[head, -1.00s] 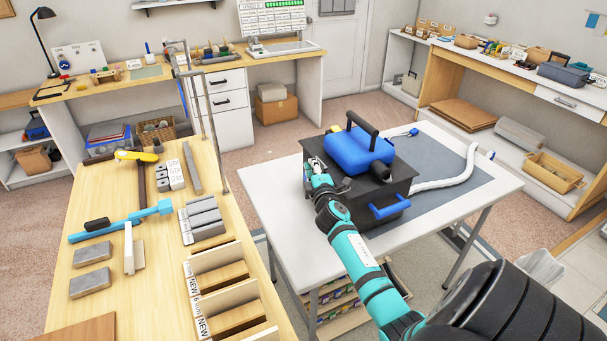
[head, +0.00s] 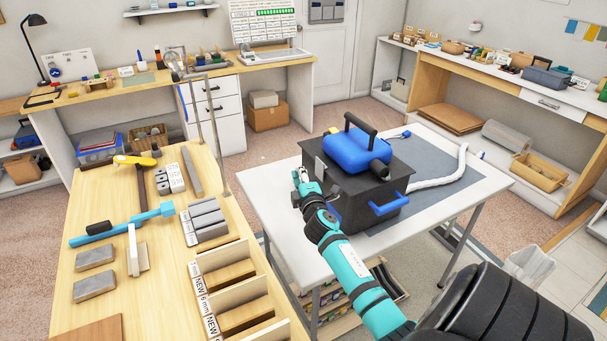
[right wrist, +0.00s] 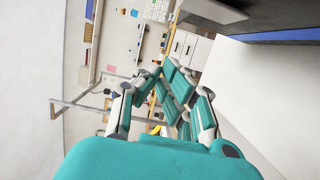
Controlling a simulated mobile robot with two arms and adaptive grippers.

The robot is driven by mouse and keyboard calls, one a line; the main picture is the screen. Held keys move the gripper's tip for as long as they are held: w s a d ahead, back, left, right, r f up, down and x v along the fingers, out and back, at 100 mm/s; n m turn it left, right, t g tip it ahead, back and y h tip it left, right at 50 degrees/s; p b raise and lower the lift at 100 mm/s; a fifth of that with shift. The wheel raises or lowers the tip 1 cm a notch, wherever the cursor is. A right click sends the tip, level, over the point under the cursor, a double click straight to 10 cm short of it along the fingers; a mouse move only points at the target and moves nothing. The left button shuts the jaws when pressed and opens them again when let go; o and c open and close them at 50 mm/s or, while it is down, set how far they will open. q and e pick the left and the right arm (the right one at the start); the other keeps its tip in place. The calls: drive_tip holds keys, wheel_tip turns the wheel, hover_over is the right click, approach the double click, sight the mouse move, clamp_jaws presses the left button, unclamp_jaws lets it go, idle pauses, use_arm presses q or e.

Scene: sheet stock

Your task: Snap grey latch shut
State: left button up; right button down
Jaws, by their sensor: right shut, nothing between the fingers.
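A black box (head: 362,188) stands on the white table, with a blue motor-like unit (head: 356,150) on its lid and a blue handle (head: 390,205) on its front. A small grey plate, likely the grey latch (head: 319,168), shows upright at the box's left side; I cannot tell whether it is fastened. My right gripper (head: 299,176) is shut and empty, just left of the box and apart from the plate. In the right wrist view its fingers (right wrist: 172,78) show, with a grey piece (right wrist: 214,10) and the box's dark side at the top. My left gripper is not in view.
The white table (head: 275,205) has a grey mat (head: 440,180) and a white hose (head: 440,183) right of the box. A wooden bench (head: 120,290) with tools, blocks and upright metal posts (head: 218,135) stands close on the left. A floor gap lies between them.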

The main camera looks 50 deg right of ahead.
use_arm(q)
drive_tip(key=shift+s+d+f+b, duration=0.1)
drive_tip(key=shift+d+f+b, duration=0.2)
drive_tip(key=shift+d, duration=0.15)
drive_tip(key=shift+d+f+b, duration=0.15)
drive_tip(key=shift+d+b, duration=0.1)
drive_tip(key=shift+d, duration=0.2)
use_arm(e)
drive_tip(key=d+v, duration=0.1)
drive_tip(key=v, duration=0.6)
drive_tip(key=shift+s+f, duration=0.25)
drive_tip(key=shift+s, duration=0.2)
drive_tip(key=shift+a, duration=0.15)
drive_tip(key=shift+f, duration=0.1)
